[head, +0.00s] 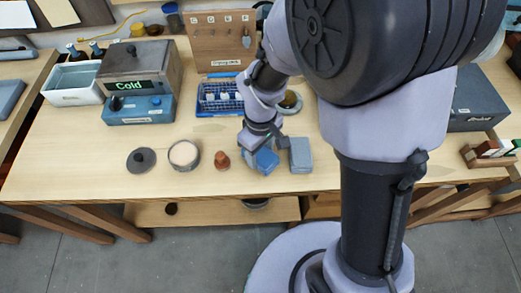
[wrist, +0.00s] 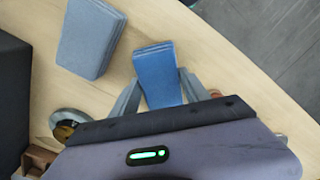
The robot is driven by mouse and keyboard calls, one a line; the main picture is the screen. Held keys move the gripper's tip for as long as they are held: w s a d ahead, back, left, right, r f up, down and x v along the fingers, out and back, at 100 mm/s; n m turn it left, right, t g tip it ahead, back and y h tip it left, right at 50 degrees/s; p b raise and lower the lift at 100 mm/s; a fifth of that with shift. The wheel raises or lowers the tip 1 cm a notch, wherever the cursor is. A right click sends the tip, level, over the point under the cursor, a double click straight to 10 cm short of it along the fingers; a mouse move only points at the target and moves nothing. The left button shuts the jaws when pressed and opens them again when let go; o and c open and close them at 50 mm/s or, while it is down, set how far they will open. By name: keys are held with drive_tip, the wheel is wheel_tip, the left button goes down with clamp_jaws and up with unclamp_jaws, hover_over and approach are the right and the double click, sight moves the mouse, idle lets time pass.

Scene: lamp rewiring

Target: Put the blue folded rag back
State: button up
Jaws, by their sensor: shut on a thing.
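The blue folded rag (wrist: 157,76) is between the two fingers of my gripper (wrist: 158,88) in the wrist view. My gripper is shut on it. In the head view the blue rag (head: 266,160) hangs at the end of my gripper (head: 263,150), over the front part of the bench. A grey-blue folded rag (head: 300,154) lies just right of it, apart from it. That rag also shows in the wrist view (wrist: 90,38). I cannot tell whether the held rag touches the bench top.
Left of my gripper are a reddish-brown cone (head: 222,160), a round open tin (head: 184,155) and a dark lid (head: 141,160). A blue wire basket (head: 219,97) stands behind. A dark grey box (head: 476,105) is at the right. The bench's front left is clear.

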drive_tip(key=o, duration=1.4)
wheel_tip(320, 180, up, 12)
drive_tip(key=p, duration=0.5)
wheel_tip(320, 180, up, 5)
drive_tip(key=m+t, duration=0.1)
drive_tip(key=m, duration=0.2)
hover_over(261, 153)
drive_tip(key=s+d, duration=0.1)
drive_tip(key=d, duration=0.1)
drive_tip(key=s+d+r+m+t, duration=0.1)
drive_tip(key=s+r+m, duration=0.2)
drive_tip(key=s+d+r+m+t+y, duration=0.1)
drive_tip(key=s+d+r+m+t, duration=0.1)
drive_tip(key=s+r+m, duration=0.1)
drive_tip(key=s+d+r+m+t+y, duration=0.1)
drive_tip(key=s+r+m, duration=0.3)
drive_tip(key=shift+s+d+t, duration=0.15)
drive_tip(key=shift+d+t, duration=0.15)
drive_tip(key=shift+t, duration=0.1)
drive_tip(key=shift+f, duration=0.1)
